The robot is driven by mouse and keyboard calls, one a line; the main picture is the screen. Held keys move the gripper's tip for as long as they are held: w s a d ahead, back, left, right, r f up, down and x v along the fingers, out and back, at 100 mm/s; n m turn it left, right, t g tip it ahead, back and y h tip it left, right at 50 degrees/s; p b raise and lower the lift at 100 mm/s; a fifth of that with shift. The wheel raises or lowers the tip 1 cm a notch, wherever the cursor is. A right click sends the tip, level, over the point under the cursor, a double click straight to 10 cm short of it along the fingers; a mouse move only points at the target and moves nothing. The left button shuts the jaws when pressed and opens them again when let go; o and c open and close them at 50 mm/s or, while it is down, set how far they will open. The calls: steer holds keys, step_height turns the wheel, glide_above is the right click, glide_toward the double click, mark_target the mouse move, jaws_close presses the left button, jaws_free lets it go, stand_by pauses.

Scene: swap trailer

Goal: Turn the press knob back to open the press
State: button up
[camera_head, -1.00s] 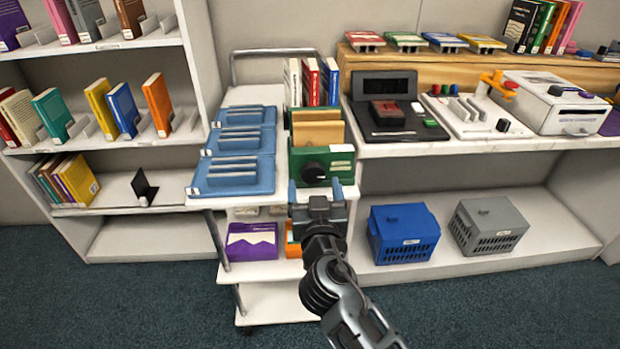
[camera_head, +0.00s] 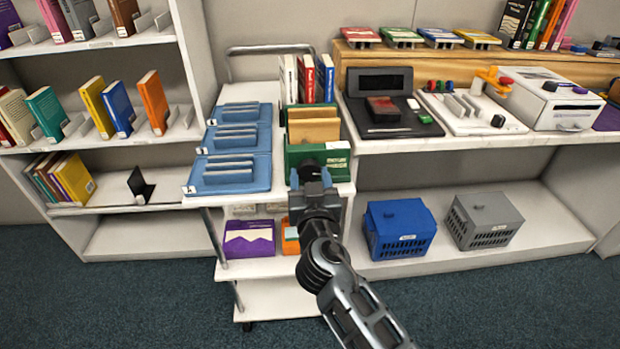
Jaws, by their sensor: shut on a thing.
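The green press (camera_head: 337,150) stands on the top of the white cart, with tan boards (camera_head: 313,126) upright behind its front face. Its black knob, on the front face, is now mostly hidden behind my gripper. My gripper (camera_head: 310,175) is at the front of the press, shut on the knob as far as the view shows. The fingertips and the exact turn of the knob are hard to make out from behind.
Blue slotted trays (camera_head: 228,175) lie left of the press on the cart. White, red and blue books (camera_head: 308,80) stand behind it. A shelf counter (camera_head: 440,145) with devices is close on the right; blue (camera_head: 398,230) and grey (camera_head: 484,220) crates sit below.

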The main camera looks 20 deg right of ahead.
steer(key=shift+c, duration=1.3)
steer(key=shift+n, duration=0.4)
steer(key=n+b, duration=0.1)
steer(key=n, duration=0.1)
steer(key=shift+n, duration=0.4)
steer(key=n, duration=0.4)
steer(key=shift+n, duration=0.3)
steer(key=n, duration=0.4)
steer(key=shift+r, duration=0.1)
steer(key=n+p, duration=0.1)
steer(key=n, duration=0.4)
steer(key=shift+p, duration=0.3)
